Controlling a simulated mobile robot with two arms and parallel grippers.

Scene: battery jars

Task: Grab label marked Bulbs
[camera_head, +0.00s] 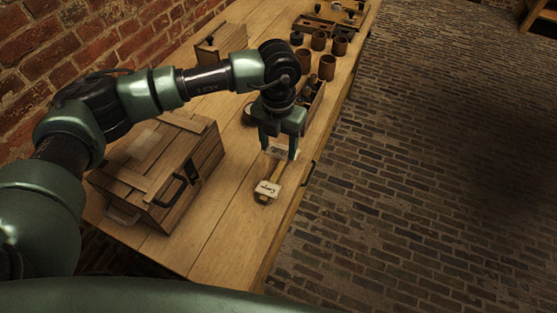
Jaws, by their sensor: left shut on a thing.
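My left gripper (278,150) points down over the front part of the workbench, near its right edge. It is shut on a small pale label-like piece (283,153), partly hidden by the fingers; I cannot read any writing on it. A pale label (267,188) with dark handwriting lies on the bench just below the gripper, at the near end of a wooden strip. The writing is too small to read for certain, so I cannot tell which label is marked Bulbs. My right gripper is not in view.
A wooden crate (150,172) with a dark handle stands left of the gripper. A smaller wooden box (220,43) stands behind my arm. Several brown jars (327,67) and a tray (314,25) stand at the far end. The near bench top (225,235) is clear.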

